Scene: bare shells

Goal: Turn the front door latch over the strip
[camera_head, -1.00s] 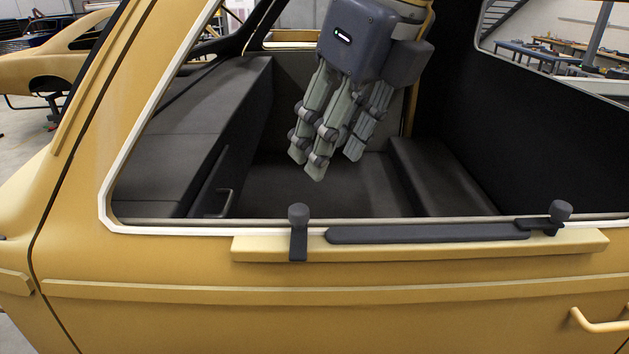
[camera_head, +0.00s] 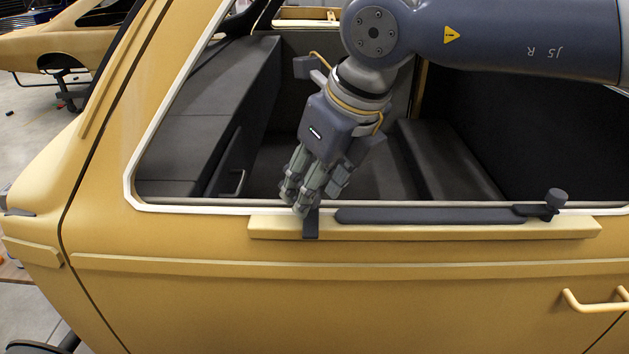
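A dark strip (camera_head: 430,215) lies along the yellow ledge (camera_head: 275,228) under the door's window opening. At its left end is a dark latch (camera_head: 311,225); its plate hangs straight down beside the strip, clear of it. At the right end, another latch (camera_head: 553,207) has its arm lying leftward over the strip's end, its round knob upright. My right gripper (camera_head: 300,207) reaches down from above with its fingertips at the left latch's knob. My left gripper is not in view.
The window opening has a white frame (camera_head: 133,180). Behind it are a dark dashboard (camera_head: 200,130) and a seat (camera_head: 455,160). A yellow door handle (camera_head: 590,302) sticks out at lower right. The body panel below the ledge is otherwise clear.

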